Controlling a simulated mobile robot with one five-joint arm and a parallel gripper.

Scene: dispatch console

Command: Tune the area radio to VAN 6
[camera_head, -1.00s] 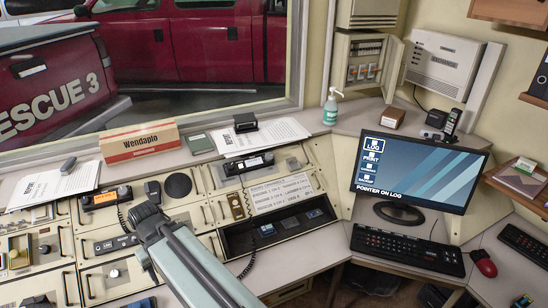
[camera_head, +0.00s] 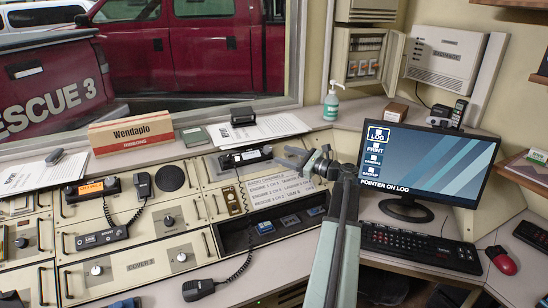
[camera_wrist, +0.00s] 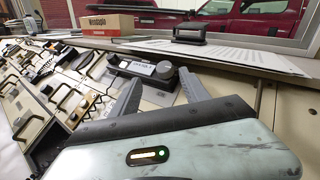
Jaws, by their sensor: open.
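A dark radio with a small display (camera_head: 245,158) sits at the back of the console. In the wrist view the radio (camera_wrist: 140,68) shows a light label, too small to read surely, and a round grey knob (camera_wrist: 164,71) at its right end. My gripper (camera_head: 293,157) is open and empty, just right of that radio. In the wrist view my fingertips (camera_wrist: 161,76) frame the knob on both sides; contact cannot be told. A radio channels card (camera_head: 284,193) lists channels, including VAN 6; its number is unclear. Another radio (camera_head: 92,187) with an orange display stands at the left.
A black base (camera_head: 243,116) and papers (camera_head: 280,127) lie on the ledge behind the radio. A Wendaplo box (camera_head: 131,132) is further left. The monitor (camera_head: 425,163) stands right of my arm.

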